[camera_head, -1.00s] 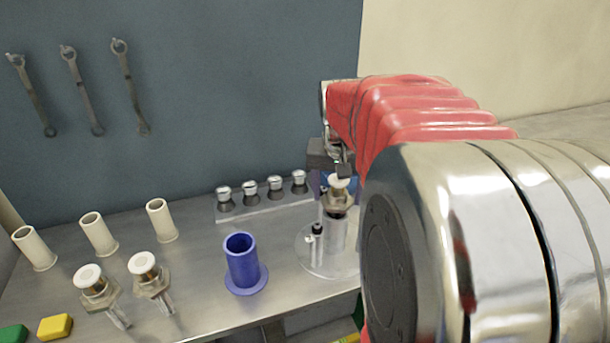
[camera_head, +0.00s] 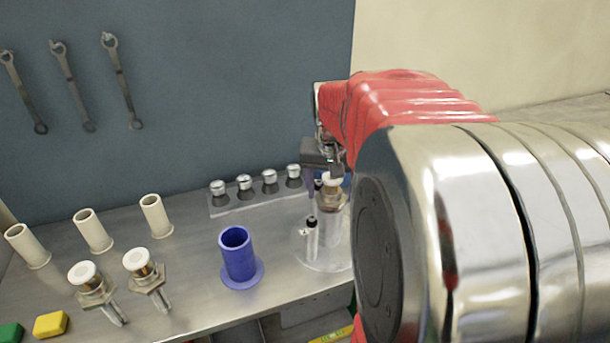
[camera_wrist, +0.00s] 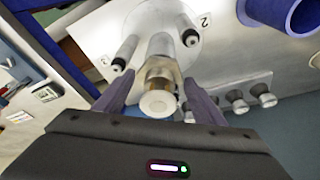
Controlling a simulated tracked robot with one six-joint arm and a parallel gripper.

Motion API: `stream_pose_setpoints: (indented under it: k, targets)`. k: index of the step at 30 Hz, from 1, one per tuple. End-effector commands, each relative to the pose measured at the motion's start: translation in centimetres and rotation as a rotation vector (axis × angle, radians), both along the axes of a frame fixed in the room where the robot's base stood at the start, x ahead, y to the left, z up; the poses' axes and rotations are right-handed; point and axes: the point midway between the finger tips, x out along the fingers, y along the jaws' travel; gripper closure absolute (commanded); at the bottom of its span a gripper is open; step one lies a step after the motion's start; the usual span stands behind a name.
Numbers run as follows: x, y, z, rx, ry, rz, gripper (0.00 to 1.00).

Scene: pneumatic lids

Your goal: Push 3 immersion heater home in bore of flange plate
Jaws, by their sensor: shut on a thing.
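The immersion heater (camera_head: 332,196) has a white cap and a brass hex body. It stands upright over the grey upright tube of the round flange plate (camera_head: 308,254) at the right of the bench. In the wrist view its white cap (camera_wrist: 158,103) faces me, with the flange plate (camera_wrist: 195,18) beyond it. My gripper (camera_head: 325,172) is shut on the heater near its top; in the wrist view the dark fingers (camera_wrist: 157,88) lie on both sides. How deep the heater sits in the bore is hidden.
Two more heaters (camera_head: 90,283) (camera_head: 143,268) lean left of the blue flanged sleeve (camera_head: 238,258). Several silver-capped plugs (camera_head: 255,189) stand in a rack behind. Cream tubes (camera_head: 92,232) stand at the back left. Small black-tipped posts (camera_wrist: 124,52) rise beside the heater.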

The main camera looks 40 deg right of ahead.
Motion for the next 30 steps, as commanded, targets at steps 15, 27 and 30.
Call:
stream_pose_setpoints:
  k: [15,27,30]
  targets:
    - [0.0,0.0,-0.8,-0.001,-0.001,0.000,0.58]
    - [0.0,0.0,-1.3,-0.001,-0.001,0.000,0.58]
    - [0.0,0.0,-1.3,-0.001,-0.001,0.000,0.30]
